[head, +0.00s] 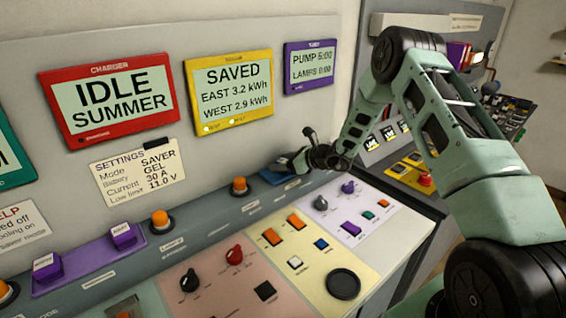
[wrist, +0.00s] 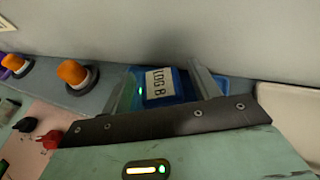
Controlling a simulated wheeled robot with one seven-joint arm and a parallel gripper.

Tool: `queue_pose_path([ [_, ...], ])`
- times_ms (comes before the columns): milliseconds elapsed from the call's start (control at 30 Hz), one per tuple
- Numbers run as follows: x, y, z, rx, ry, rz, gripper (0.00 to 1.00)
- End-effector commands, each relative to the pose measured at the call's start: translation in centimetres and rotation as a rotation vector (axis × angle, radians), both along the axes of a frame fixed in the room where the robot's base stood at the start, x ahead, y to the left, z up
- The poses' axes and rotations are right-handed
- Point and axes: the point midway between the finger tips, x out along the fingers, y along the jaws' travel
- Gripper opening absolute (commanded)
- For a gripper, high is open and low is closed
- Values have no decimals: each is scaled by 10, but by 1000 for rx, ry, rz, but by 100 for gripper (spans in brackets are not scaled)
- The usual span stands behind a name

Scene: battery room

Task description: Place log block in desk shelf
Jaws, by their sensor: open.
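The log block (wrist: 160,84) is blue with a pale label reading "LOG B" in the wrist view. It sits at a blue tray (wrist: 187,98) on the grey ledge against the wall. My gripper (wrist: 167,80) is open, with one finger on each side of the block; I cannot tell whether either finger touches it. In the head view my gripper (head: 290,162) is low over the ledge at the blue tray (head: 275,177) and largely hides the block. I cannot tell for sure which place is the desk shelf.
An orange button (head: 239,186) stands on the ledge left of the tray. The sloped control panel (head: 330,240) with knobs and switches lies in front. Wall displays (head: 230,88) hang behind.

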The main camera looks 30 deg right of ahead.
Motion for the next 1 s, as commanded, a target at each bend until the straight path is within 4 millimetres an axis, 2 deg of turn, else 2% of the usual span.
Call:
queue_pose_path([
  [167, -21, -16, 9, -1, -2, -4, 61],
  [500, -74, -51, 36, -2, -3, -3, 61],
  [700, -90, -60, 45, -1, -2, -1, 61],
  [867, -93, -59, 47, -2, -1, 5, 61],
  [967, -96, -39, 53, -27, -6, 69, 61],
  [1000, -99, -21, 58, -50, -10, 127, 61],
])
